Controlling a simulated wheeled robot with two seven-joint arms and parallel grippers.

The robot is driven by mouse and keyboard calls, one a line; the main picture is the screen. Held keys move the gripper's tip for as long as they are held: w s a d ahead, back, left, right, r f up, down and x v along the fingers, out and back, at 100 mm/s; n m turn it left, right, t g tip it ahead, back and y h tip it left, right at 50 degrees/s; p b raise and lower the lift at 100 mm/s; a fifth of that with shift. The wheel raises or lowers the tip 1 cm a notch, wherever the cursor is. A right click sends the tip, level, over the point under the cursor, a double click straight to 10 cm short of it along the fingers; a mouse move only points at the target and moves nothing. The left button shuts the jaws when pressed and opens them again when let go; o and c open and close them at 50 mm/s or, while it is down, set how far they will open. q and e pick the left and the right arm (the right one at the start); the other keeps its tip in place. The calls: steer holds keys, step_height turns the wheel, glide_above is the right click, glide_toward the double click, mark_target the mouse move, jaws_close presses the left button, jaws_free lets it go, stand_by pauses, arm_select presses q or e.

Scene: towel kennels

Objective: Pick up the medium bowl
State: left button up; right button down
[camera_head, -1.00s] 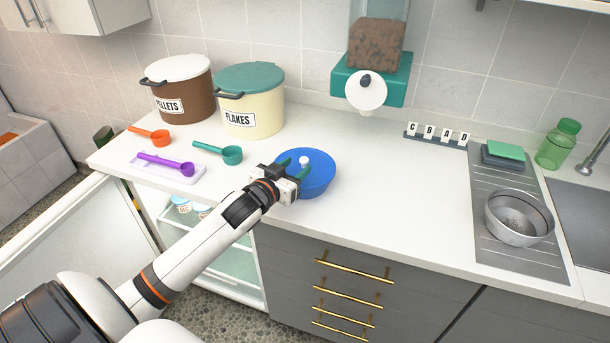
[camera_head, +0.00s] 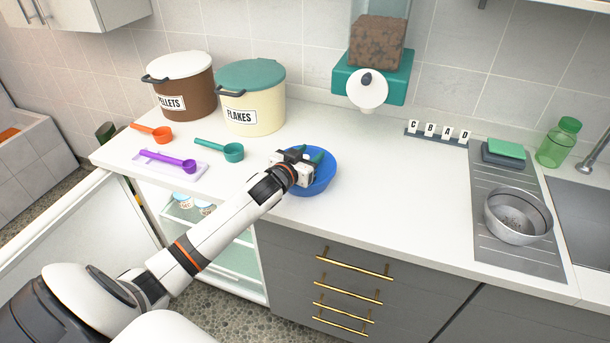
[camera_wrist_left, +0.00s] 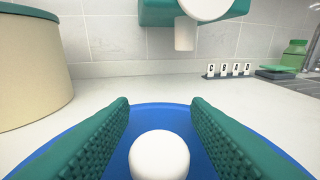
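A round blue dish or lid (camera_head: 325,181) with a white knob-like piece at its middle sits on the counter; the knob (camera_wrist_left: 159,155) shows in the left wrist view. My left gripper (camera_head: 306,158) is over the blue piece. Its green fingers (camera_wrist_left: 160,105) are open, one on each side of the knob, with gaps visible. A steel bowl (camera_head: 518,217) stands on the drainboard at the right, well away from my gripper. Small markings inside the bowl are too small to read. My right gripper is not in view.
Brown pellets tub (camera_head: 185,88) and cream flakes tub (camera_head: 253,112) stand at the back left. Orange (camera_head: 160,134), purple (camera_head: 165,157) and teal (camera_head: 232,152) scoops lie nearby. A letter rack (camera_head: 437,137) stands at the back. The counter (camera_head: 400,190) between blue piece and drainboard (camera_head: 490,250) is clear.

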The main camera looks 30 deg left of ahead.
arm_select(q)
jaws_close()
steer(key=shift+r, duration=0.1)
